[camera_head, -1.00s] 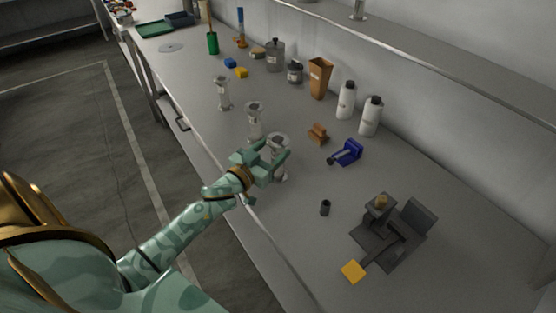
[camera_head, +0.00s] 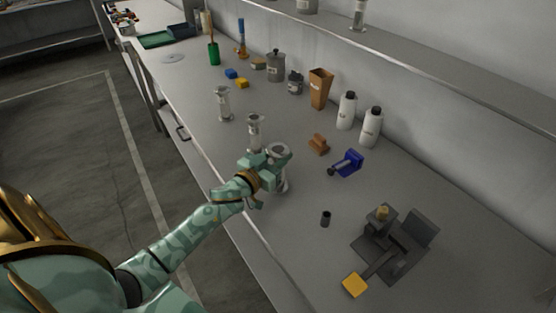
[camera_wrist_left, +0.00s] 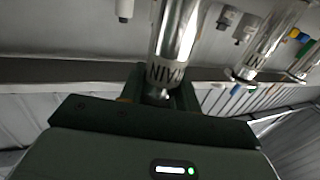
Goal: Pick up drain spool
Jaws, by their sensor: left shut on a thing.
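The drain spool (camera_head: 279,149) is a clear, shiny cylinder with a flanged top, standing upright near the front edge of the bench in the head view. My left gripper (camera_head: 270,168) is shut around its body, and its fingers hide the middle of the spool. In the left wrist view the spool (camera_wrist_left: 176,40) sits between the dark fingers, with part of a dark-lettered label showing. I cannot tell whether its base touches the bench. My right gripper is not in view.
Two similar spools stand close by, a near one (camera_head: 254,130) and a farther one (camera_head: 222,104). A blue clamp-like object (camera_head: 347,163), brown block (camera_head: 318,145), small dark cylinder (camera_head: 325,218) and dark fixture (camera_head: 395,245) are to the right. White bottles (camera_head: 371,127) stand behind.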

